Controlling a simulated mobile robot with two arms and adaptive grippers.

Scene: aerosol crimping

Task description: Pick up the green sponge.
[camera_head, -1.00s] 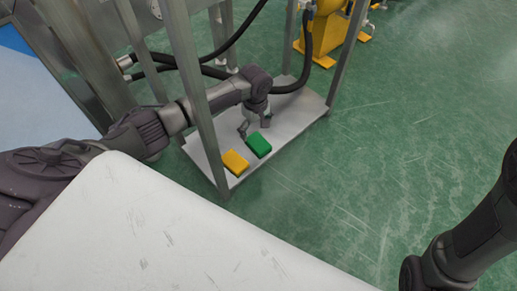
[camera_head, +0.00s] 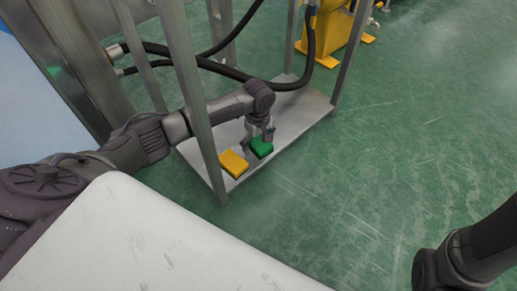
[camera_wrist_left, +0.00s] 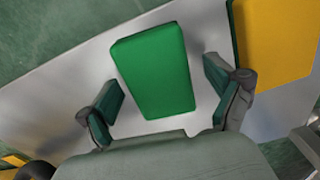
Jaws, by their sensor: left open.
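The green sponge (camera_head: 261,147) lies on the low metal shelf (camera_head: 290,125) of a frame, next to a yellow sponge (camera_head: 234,163). My left gripper (camera_head: 258,150) is down at the green sponge, and its fingers partly hide it. In the left wrist view the green sponge (camera_wrist_left: 156,70) lies ahead of and partly between the two fingertips of my left gripper (camera_wrist_left: 163,88). The fingers are apart, with a gap to the sponge on both sides. The yellow sponge (camera_wrist_left: 280,40) shows close beyond the right-hand finger. My right gripper is out of view.
Upright metal posts (camera_head: 196,100) of the frame stand close to my left arm. Black hoses (camera_head: 230,72) run behind it. A white surface (camera_head: 150,240) fills the lower left. Green floor (camera_head: 400,130) lies open to the right.

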